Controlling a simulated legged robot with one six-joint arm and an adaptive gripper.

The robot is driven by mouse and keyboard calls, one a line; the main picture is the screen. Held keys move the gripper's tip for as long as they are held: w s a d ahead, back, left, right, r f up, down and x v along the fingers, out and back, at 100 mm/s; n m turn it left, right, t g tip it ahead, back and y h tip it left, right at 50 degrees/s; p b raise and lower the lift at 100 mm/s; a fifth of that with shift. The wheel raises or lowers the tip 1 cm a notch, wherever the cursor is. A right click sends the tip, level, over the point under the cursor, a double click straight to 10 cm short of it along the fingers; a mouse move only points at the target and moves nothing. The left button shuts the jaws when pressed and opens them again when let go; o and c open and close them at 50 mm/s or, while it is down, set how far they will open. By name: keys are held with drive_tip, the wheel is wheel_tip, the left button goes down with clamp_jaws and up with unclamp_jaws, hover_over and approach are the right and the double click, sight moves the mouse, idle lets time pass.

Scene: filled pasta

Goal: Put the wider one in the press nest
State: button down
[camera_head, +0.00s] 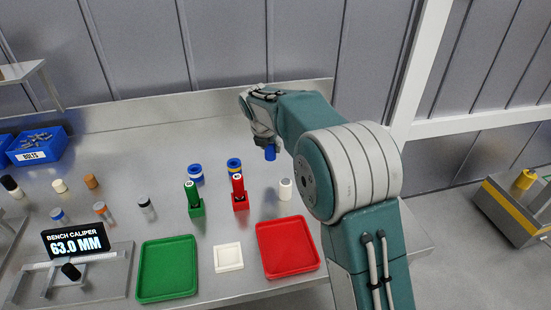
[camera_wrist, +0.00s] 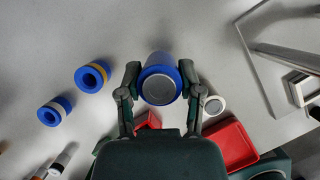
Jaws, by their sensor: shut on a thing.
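My gripper (camera_wrist: 160,88) is shut on a blue cylinder (camera_wrist: 160,70) with a grey metallic end face, one finger on each side. In the head view the blue cylinder (camera_head: 270,153) hangs below my gripper (camera_head: 264,138) over the back of the bench. Two other blue ring-shaped pieces stand on the bench: one with a white band (camera_head: 195,174) and one with a yellow band (camera_head: 235,165). Both show left of my gripper in the wrist view, with open bores. I cannot tell for certain which thing is the press nest; a pale square frame (camera_wrist: 296,88) shows at the wrist view's right.
A green holder (camera_head: 194,207) and a red holder (camera_head: 240,202) stand before the rings. A green tray (camera_head: 167,268), white square pad (camera_head: 228,257) and red tray (camera_head: 287,247) lie in front. A caliper display (camera_head: 76,242) reads 63.0 MM. My arm hides the bench's right side.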

sight(270, 145)
drive_tip(key=w+f, duration=0.1)
drive_tip(key=d+f, duration=0.1)
drive_tip(key=w+f, duration=0.1)
drive_tip(key=shift+w+d+f, duration=0.2)
drive_tip(key=shift+w+d, duration=0.05)
drive_tip(key=shift+w, duration=0.05)
drive_tip(key=shift+w+d+f, duration=0.1)
drive_tip(key=shift+w+f, duration=0.1)
drive_tip(key=shift+f, duration=1.6)
drive_tip(key=shift+f, duration=0.1)
drive_tip(key=shift+c, duration=1.3)
unclamp_jaws()
drive_tip(key=v, duration=1.2)
drive_tip(key=shift+s, duration=0.15)
